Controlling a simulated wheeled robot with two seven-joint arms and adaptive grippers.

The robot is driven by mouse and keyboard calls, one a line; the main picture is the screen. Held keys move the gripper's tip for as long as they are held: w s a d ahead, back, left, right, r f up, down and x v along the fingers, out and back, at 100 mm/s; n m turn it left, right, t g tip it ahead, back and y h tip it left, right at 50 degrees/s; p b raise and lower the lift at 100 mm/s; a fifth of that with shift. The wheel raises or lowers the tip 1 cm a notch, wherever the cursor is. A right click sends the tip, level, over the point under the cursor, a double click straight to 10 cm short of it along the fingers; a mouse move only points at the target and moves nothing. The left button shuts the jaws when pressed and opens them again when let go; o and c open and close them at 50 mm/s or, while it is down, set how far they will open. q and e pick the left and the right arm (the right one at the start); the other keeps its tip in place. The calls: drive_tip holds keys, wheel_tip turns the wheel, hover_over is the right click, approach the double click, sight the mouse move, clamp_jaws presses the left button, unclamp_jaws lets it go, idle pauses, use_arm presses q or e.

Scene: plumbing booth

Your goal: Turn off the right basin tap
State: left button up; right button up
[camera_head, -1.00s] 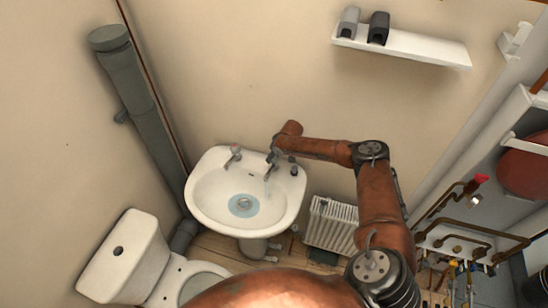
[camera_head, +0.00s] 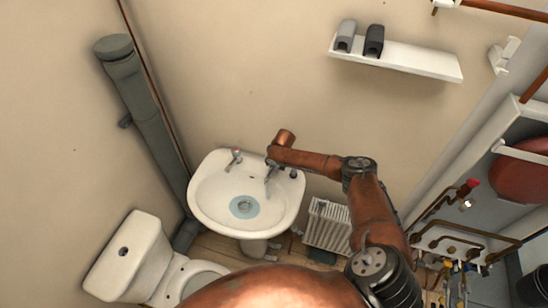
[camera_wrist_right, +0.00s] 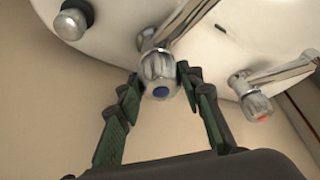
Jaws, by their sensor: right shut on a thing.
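The white basin (camera_head: 215,215) hangs on the wall with two chrome taps. The right tap's handle, with a blue dot (camera_wrist_right: 160,91), shows in the wrist view between the fingers of my right gripper (camera_wrist_right: 160,76), which is shut on it. In the head view the right tap's spout (camera_head: 269,176) shows, while its handle is mostly hidden by my wrist. The left tap (camera_head: 234,157) stands apart from the gripper; its red-dotted handle (camera_wrist_right: 257,107) shows in the wrist view. I cannot clearly tell if water runs. My left gripper is out of view.
A chrome knob (camera_wrist_right: 70,24) sits on the basin's rim beside the right tap, close to the fingers. A radiator (camera_head: 328,226) is below right, a toilet (camera_head: 130,262) at lower left, a grey pipe (camera_head: 142,105) at left, and a wall shelf (camera_head: 410,60) above.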

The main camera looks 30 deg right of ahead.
drive_tip(key=m+h+p, duration=0.1)
drive_tip(key=m+p, duration=0.1)
drive_tip(key=m, duration=0.1)
drive_tip(key=shift+a+g, duration=0.15)
drive_tip(key=shift+g, duration=0.15)
drive_tip(key=shift+m+h+p, duration=0.3)
drive_tip(key=shift+m+p, duration=0.05)
drive_tip(key=shift+m, duration=0.55)
drive_tip(key=m, duration=0.2)
drive_tip(key=shift+f+m+g+h, duration=0.1)
drive_tip(key=shift+m+g+h, duration=0.2)
drive_tip(key=shift+g+h, duration=0.1)
drive_tip(key=m+b, duration=0.1)
drive_tip(key=m, duration=0.1)
drive_tip(key=shift+f+m+g+h, duration=0.15)
drive_tip(key=shift+m+g+h, duration=0.25)
drive_tip(key=m+g+b, duration=0.1)
drive_tip(key=m+b, duration=0.3)
drive_tip(key=b, duration=0.2)
drive_tip(key=m+g+b, duration=0.2)
drive_tip(key=m+b, duration=0.2)
drive_tip(key=b, duration=0.2)
drive_tip(key=shift+w+m+h+b, duration=0.1)
drive_tip(key=shift+m+h+b, duration=0.2)
drive_tip(key=shift+m+g+b, duration=0.4)
drive_tip(key=shift+m+b, duration=0.1)
drive_tip(key=shift+b, duration=0.25)
drive_tip(key=shift+r, duration=0.2)
drive_tip(key=o, duration=1.2)
drive_tip(key=shift+c, duration=0.2)
